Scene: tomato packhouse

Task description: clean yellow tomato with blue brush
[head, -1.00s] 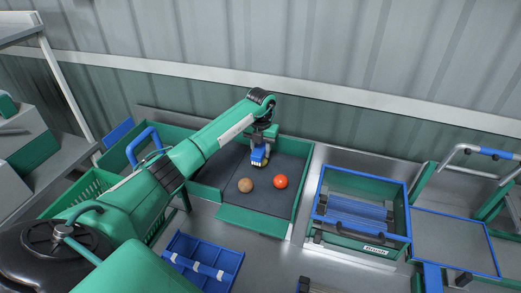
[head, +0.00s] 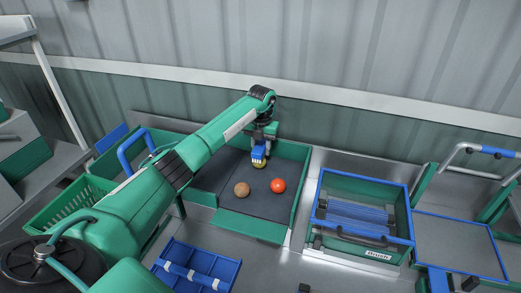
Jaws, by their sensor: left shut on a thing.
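My left gripper (head: 259,158) is low over the back of the dark-floored green tray. Its blue fingers are shut on a small yellow tomato (head: 259,165), mostly hidden by the fingers; a yellow edge shows below them. Whether it touches the tray floor I cannot tell. A brown tomato (head: 242,190) and an orange-red tomato (head: 278,186) lie in the tray in front of the gripper. The blue brush (head: 357,213) shows as blue bristle rows inside a green, blue-rimmed box labelled "Brush", right of the tray. My right gripper is not in view.
The green tray (head: 248,225) has low walls. A green basket (head: 68,208) stands left, partly behind my arm. A blue divided tray (head: 198,266) lies in front. A blue-rimmed grey panel (head: 458,244) is right of the brush box. A corrugated wall (head: 330,60) closes the back.

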